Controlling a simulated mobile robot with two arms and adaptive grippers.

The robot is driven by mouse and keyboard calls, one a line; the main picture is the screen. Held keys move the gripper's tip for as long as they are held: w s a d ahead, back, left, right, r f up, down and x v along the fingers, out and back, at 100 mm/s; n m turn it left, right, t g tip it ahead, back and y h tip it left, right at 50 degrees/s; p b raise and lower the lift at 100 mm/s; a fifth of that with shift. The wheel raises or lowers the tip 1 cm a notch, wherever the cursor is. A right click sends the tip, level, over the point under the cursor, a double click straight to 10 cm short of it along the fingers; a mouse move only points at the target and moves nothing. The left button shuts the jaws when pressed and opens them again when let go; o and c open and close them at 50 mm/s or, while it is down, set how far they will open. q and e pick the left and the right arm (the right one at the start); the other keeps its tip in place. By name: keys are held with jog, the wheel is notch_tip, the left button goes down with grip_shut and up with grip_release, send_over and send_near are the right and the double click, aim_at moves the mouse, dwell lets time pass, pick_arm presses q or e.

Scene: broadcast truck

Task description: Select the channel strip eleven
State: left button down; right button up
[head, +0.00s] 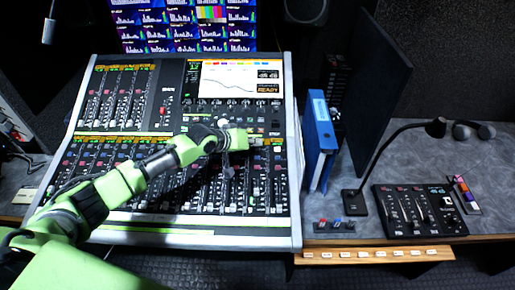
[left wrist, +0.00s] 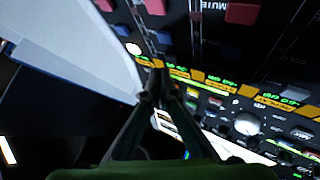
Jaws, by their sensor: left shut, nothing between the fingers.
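The mixing console (head: 152,203) fills the middle of the head view, with channel strips of faders and small buttons below its screen (head: 228,78). My left gripper (head: 270,144) reaches across it from the left and hovers at the upper right end of the lower fader bank. In the left wrist view its fingers (left wrist: 157,78) are shut and empty, pointing at a row of orange and green strip displays (left wrist: 222,82). A red mute button (left wrist: 242,12) and blue buttons (left wrist: 201,34) are nearby. I cannot read strip numbers or tell contact. My right gripper is out of view.
Right of the console stand a blue binder (head: 318,140) and a dark upright panel (head: 372,85). A gooseneck lamp or microphone (head: 385,150) and a small fader box (head: 420,212) are on the grey desk (head: 400,115). Meter monitors (head: 180,25) are behind.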

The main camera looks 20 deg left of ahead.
aim_at(256, 154)
pick_arm(q)
jog(key=shift+f, duration=0.15)
jog(key=shift+w+f, duration=0.1)
jog(key=shift+f, duration=0.15)
jog(key=shift+f+b, duration=0.45)
jog(key=shift+b, duration=0.05)
dwell(0.4)
dwell(0.4)
jog(key=shift+r+p, duration=0.9)
jog(key=shift+p, duration=0.1)
jog(key=r+p, duration=0.3)
jog(key=s+r+p, duration=0.1)
jog(key=r+p, duration=0.1)
jog(key=shift+d, duration=0.1)
